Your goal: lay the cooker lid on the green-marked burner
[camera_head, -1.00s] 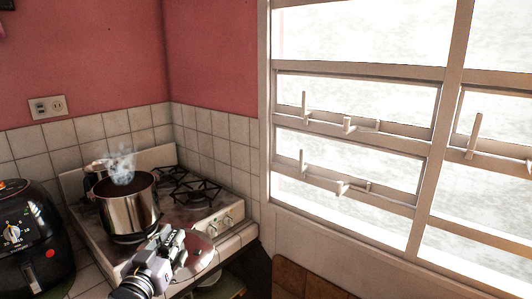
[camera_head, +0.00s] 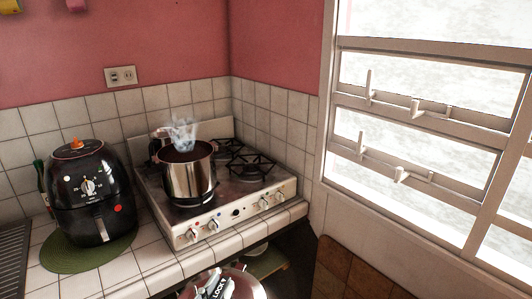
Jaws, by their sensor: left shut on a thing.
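The cooker lid (camera_head: 248,284), a shiny metal disc, shows at the bottom edge of the view, in front of and below the counter edge. My left gripper (camera_head: 214,285) is shut on it, mostly cut off by the frame's edge. The white stove (camera_head: 178,228) stands on the tiled counter. A steaming metal pot (camera_head: 189,178) without a lid covers its front left burner. The front right burner (camera_head: 251,167) and the back right burner (camera_head: 229,146) have bare black grates. I cannot make out a green mark on any burner. My right gripper is not in view.
A black air fryer (camera_head: 91,192) stands left of the stove on a green mat (camera_head: 70,258). Tiled walls close off the back and right of the stove. A window (camera_head: 425,130) fills the right side. Bare tiled counter (camera_head: 141,263) lies before the stove.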

